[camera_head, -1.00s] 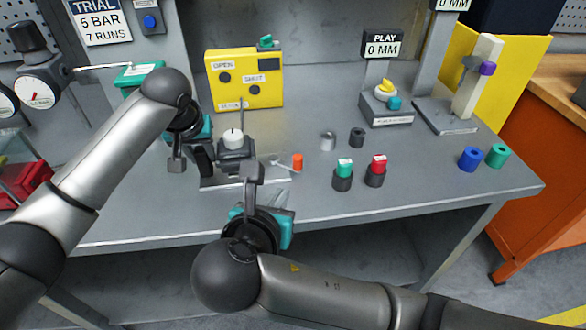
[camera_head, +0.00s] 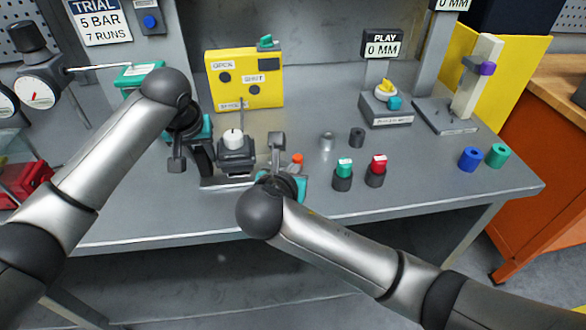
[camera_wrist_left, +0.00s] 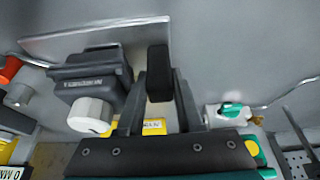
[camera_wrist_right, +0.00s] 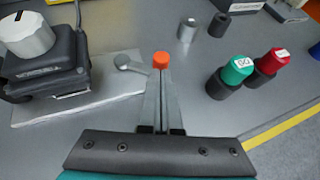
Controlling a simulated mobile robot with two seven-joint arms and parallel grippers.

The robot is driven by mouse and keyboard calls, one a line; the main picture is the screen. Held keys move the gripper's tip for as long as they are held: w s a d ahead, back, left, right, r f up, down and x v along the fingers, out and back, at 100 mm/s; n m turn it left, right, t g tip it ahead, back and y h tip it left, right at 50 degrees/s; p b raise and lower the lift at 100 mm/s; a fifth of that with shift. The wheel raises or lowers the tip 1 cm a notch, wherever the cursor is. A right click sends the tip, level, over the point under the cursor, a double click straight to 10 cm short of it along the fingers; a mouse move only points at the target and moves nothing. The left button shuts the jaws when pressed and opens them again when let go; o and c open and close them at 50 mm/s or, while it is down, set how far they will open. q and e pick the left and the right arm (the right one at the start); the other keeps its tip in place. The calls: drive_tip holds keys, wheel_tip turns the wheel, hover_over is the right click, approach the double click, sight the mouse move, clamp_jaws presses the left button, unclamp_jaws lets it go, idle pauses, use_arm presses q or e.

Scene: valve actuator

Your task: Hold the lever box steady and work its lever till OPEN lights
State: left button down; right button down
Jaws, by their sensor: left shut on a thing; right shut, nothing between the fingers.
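The lever box (camera_head: 236,158) is dark grey with a white knob (camera_head: 233,139) on top and stands on a pale plate (camera_wrist_right: 120,88). Its lever (camera_wrist_right: 128,65) sticks out to the right and has an orange tip (camera_head: 297,159), also visible in the right wrist view (camera_wrist_right: 160,60). My left gripper (camera_wrist_left: 160,85) is shut on a black upright grip (camera_wrist_left: 158,70) beside the box. My right gripper (camera_wrist_right: 160,85) is shut and empty, its fingertips close to the orange tip; I cannot tell if they touch. The yellow panel (camera_head: 270,95) behind has OPEN and SHUT labels; its round lamps look dark.
A green-capped button (camera_head: 344,170) and a red-capped button (camera_head: 376,168) stand right of the lever. Two small cylinders (camera_head: 357,137) stand behind them. A PLAY gauge stand (camera_head: 388,118) is at the back.

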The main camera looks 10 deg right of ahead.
drive_tip(key=shift+w+d+n+y, duration=0.25)
drive_tip(key=shift+d+n+y, duration=0.4)
drive_tip(key=shift+n+y, duration=0.05)
drive_tip(key=shift+w+d+n+t+y, duration=0.4)
drive_tip(key=shift+d+n+y, duration=0.1)
drive_tip(key=shift+n+y, duration=0.45)
drive_tip(key=shift+w+d+y, duration=0.25)
drive_tip(key=shift+w+d, duration=0.1)
drive_tip(key=shift+w, duration=0.05)
